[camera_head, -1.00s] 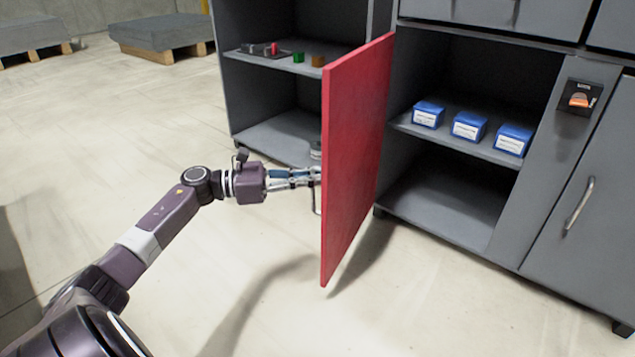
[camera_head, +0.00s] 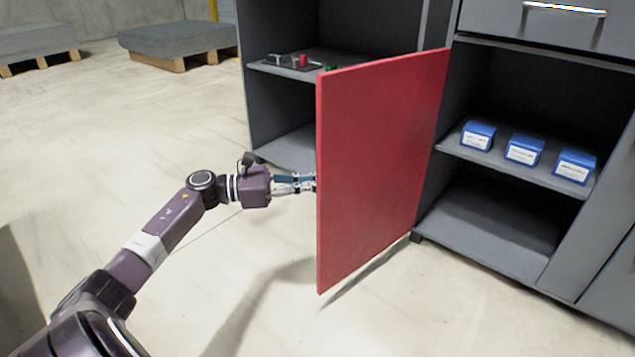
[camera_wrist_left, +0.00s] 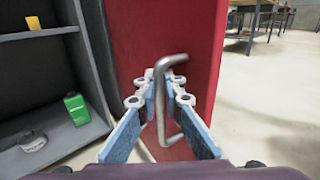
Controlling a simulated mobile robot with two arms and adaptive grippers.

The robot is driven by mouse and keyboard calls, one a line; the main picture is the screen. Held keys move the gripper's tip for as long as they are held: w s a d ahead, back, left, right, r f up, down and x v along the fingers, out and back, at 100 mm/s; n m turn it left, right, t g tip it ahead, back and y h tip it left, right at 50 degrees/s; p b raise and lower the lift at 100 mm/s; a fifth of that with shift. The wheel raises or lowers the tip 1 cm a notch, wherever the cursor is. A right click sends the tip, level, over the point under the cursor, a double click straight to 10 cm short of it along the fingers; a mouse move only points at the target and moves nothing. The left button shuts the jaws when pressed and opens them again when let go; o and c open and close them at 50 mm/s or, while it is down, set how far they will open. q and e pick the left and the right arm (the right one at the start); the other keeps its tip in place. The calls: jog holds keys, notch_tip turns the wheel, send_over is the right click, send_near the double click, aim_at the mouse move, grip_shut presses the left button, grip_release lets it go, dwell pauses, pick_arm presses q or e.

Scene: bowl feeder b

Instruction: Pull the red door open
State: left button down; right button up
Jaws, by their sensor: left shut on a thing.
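The red door (camera_head: 378,165) stands swung out from the grey cabinet, with its inner face toward the head camera. In the left wrist view its outer face (camera_wrist_left: 205,40) bears a curved metal handle (camera_wrist_left: 160,98). My left gripper (camera_head: 312,182) reaches the far side of the door from the left. In the left wrist view, the blue-padded fingers of my left gripper (camera_wrist_left: 160,88) are closed around the handle. The handle is hidden behind the door in the head view. My right gripper is in neither view.
The opened cabinet compartment (camera_head: 480,225) holds several blue boxes (camera_head: 525,150) on its shelf. An open cabinet (camera_head: 285,100) with small items stands behind the door. Pallets with grey slabs (camera_head: 180,42) lie farther back. The floor left of the door is clear.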

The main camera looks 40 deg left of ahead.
pick_arm(q)
jog(key=shift+f, duration=0.1)
jog(key=c, duration=2.1)
grip_release()
jog(key=v, duration=1.2)
